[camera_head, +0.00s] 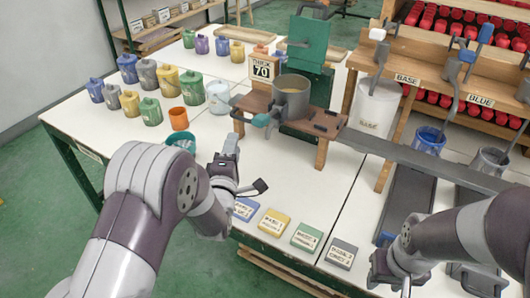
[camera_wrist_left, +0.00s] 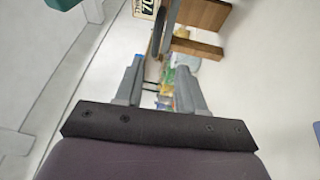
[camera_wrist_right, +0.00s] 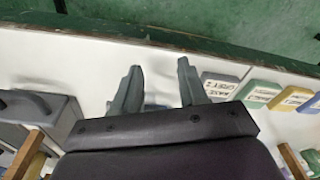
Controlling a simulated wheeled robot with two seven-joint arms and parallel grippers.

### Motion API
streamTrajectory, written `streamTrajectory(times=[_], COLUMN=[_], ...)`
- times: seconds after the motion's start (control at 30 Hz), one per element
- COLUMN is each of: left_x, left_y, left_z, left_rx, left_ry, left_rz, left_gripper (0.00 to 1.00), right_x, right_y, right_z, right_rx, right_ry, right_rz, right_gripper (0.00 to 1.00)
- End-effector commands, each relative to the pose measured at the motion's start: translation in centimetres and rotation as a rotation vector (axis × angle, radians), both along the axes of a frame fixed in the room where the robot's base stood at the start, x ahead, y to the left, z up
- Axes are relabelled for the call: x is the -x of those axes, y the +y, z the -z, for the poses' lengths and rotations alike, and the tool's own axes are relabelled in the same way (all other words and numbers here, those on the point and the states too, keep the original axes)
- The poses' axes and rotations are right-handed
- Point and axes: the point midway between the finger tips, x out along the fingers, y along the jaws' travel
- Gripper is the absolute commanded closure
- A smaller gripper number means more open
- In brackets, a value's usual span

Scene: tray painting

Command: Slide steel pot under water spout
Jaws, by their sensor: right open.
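A grey steel pot (camera_head: 292,103) with tan contents stands on a wooden stand in front of a green upright. A second grey pot (camera_head: 490,163) stands at the right under a lever spout (camera_head: 526,92). I cannot read which spout is for water. My left gripper (camera_head: 243,167) is open and empty above the white table, in front of the stand and apart from the pot. Its fingers show in the left wrist view (camera_wrist_left: 157,85). My right gripper (camera_wrist_right: 155,85) is open and empty low over the front of the table, apart from both pots.
A grey rail (camera_head: 420,165) runs along the table. Colour cards (camera_head: 273,223) line the front edge. Several paint jars (camera_head: 130,70) crowd the left. Bare table lies around the stand.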

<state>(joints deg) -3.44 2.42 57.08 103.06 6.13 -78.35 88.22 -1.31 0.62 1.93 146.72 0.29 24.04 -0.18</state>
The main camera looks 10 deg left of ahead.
Motion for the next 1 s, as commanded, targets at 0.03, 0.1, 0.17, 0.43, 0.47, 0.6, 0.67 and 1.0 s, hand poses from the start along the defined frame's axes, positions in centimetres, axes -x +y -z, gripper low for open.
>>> streamTrajectory(times=[0.03, 0.1, 0.17, 0.43, 0.47, 0.6, 0.67, 1.0], left_x=[0.0, -0.2, -1.0, -7.3, -8.0, -10.4, -11.1, -12.3], left_y=[0.0, 0.1, 0.1, 0.4, 0.5, 0.6, 0.6, 0.7], left_z=[0.7, 0.2, -0.2, -1.3, -1.4, -1.8, -1.9, -2.1], left_rx=[0.031, 0.059, 0.065, 0.061, 0.061, 0.06, 0.06, 0.06], left_ry=[-0.036, -0.068, -0.074, -0.07, -0.07, -0.068, -0.069, -0.067], left_rz=[0.001, 0.003, 0.004, 0.004, 0.004, 0.003, 0.003, 0.004], left_gripper=[0.61, 0.61, 0.61, 0.61, 0.61, 0.61, 0.61, 0.61], right_x=[-0.1, -0.1, -0.1, -0.1, -0.1, -0.1, 0.0, 0.0], right_y=[0.0, 0.0, 0.0, 0.0, 0.0, 0.0, 0.0, 0.0], right_z=[1.0, 0.9, 0.7, 0.6, 0.6, 0.7, 0.7, 0.7], right_rx=[0.0, 0.0, 0.0, 0.0, 0.0, 0.0, 0.0, 0.0], right_ry=[-0.002, -0.002, -0.002, -0.002, -0.002, -0.002, -0.002, -0.001], right_rz=[0.0, 0.0, 0.0, 0.0, 0.0, 0.0, 0.0, 0.0], right_gripper=[0.57, 0.57, 0.57, 0.57, 0.57, 0.57, 0.57, 0.57])
